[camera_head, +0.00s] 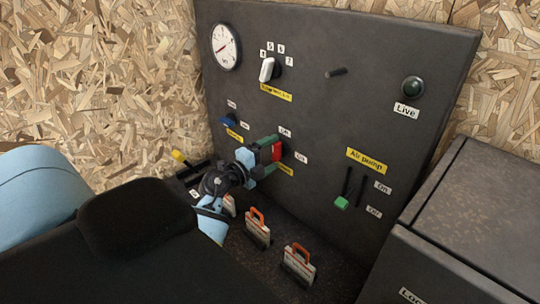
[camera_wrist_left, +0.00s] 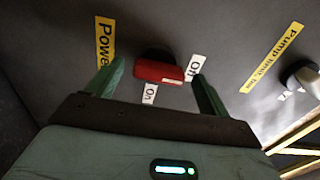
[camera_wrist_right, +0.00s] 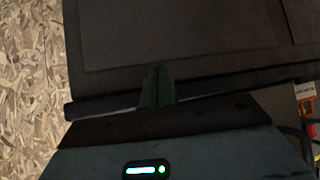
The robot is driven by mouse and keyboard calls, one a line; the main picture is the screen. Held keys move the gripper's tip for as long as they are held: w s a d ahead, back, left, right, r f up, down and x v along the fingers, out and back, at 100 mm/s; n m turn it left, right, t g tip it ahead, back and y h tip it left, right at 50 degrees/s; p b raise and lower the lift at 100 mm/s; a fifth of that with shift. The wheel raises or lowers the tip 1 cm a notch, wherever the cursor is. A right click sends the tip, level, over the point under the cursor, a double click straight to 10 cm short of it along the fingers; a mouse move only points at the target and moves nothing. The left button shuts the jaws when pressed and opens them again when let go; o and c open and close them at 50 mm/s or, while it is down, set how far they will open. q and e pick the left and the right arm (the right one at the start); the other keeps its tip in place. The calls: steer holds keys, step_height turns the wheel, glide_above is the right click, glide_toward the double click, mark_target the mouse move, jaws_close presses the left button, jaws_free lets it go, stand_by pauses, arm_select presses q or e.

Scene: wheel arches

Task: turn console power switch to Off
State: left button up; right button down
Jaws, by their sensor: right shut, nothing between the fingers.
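The power switch is a red bar handle (camera_head: 278,150) on the dark console panel. My right gripper (camera_wrist_right: 157,88) is shut and empty, away from the switch. It shows only in its own wrist view.
The panel (camera_head: 340,120) also carries a gauge (camera_head: 226,47), a white selector knob (camera_head: 268,69), a blue knob (camera_head: 228,121), a "Live" lamp (camera_head: 413,86) and a green-tipped air pump lever (camera_head: 342,202). Orange-handled tags (camera_head: 298,264) stand below. A dark box (camera_head: 470,220) is at right.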

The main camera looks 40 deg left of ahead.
arm_select(q)
steer(key=shift+s, duration=0.1)
steer(key=s, duration=0.7)
steer(key=shift+s+a+b, duration=0.3)
steer(key=shift+b, duration=0.05)
stand_by(0.4)
